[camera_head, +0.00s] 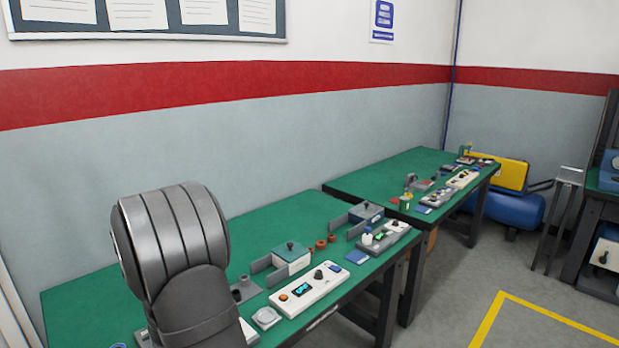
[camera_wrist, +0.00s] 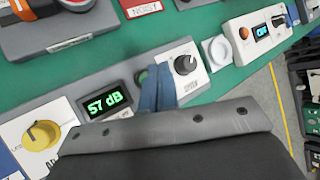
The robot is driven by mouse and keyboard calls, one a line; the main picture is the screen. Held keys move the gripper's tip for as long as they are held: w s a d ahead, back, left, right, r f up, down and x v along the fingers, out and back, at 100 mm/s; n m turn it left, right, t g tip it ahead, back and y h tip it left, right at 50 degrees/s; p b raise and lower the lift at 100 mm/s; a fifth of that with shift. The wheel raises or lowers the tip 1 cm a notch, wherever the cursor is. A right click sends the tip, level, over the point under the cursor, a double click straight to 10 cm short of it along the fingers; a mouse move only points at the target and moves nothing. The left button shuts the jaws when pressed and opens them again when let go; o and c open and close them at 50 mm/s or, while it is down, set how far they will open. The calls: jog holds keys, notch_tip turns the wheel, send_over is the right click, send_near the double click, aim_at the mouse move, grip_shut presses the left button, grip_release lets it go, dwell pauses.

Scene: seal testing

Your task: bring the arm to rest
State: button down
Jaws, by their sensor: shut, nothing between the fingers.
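My gripper (camera_wrist: 158,75) shows in the wrist view as two blue fingers pressed together with nothing between them. They are over a grey console, between its green "57 dB" display (camera_wrist: 104,103) and a black knob (camera_wrist: 185,64) on a white plate. A green round part (camera_wrist: 141,76) shows just left of the fingertips, partly hidden by them. I cannot tell whether the fingertips touch the console. In the head view a grey link of my arm fills the left foreground, and my gripper is hidden there.
A yellow knob (camera_wrist: 42,134) sits left of the display. Right of the console are a white pad (camera_wrist: 217,50) and a white control box (camera_wrist: 258,36). The green bench (camera_head: 215,235) holds several devices. Its back strip by the wall is clear.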

jog(key=w+d+r+m+g+h, duration=0.3)
jog(key=d+r+m+g, duration=0.1)
jog(key=r+m, duration=0.6)
jog(key=s+a+r+m+g+y, duration=0.25)
jog(key=a+m+g+y, duration=0.2)
jog(key=m, duration=0.25)
jog(key=shift+g+h, duration=0.35)
jog(key=shift+h, duration=0.1)
jog(key=f, duration=0.9)
jog(key=shift+w+d+f, duration=0.3)
jog(key=shift+w+d, duration=0.05)
notch_tip(320, 180, up, 7)
jog(key=shift+r, duration=0.15)
jog(key=c, duration=2.1)
grip_release()
